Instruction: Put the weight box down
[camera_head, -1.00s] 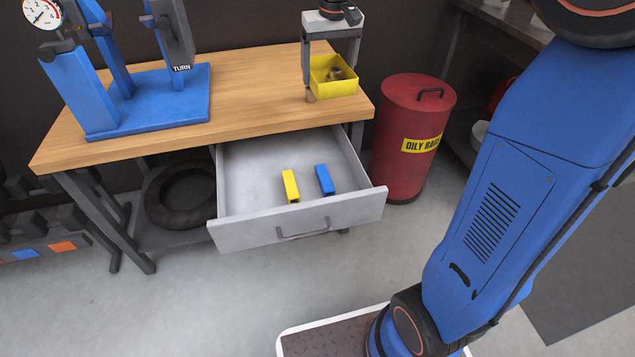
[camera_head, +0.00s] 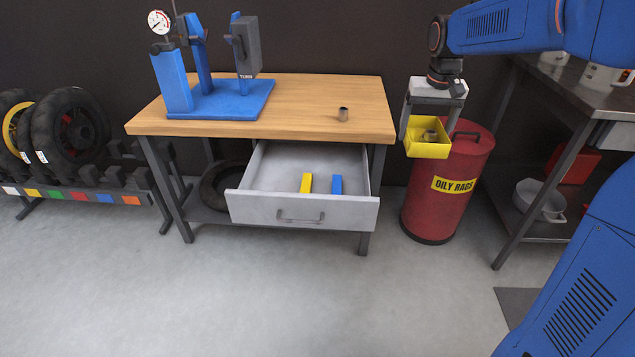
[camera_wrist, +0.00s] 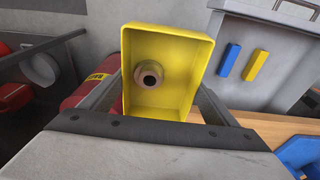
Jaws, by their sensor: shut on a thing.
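The weight box is a small yellow open-topped box (camera_head: 428,149) with a dull brass-coloured round piece (camera_head: 430,135) inside. My gripper (camera_head: 428,128) is shut on the box and holds it in the air, right of the workbench and in front of the red drum. In the wrist view the yellow box (camera_wrist: 190,62) sits between my two fingers, and the round piece (camera_wrist: 149,74) with a dark hole lies in it.
A dark shelf unit (camera_head: 560,85) is farther right.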

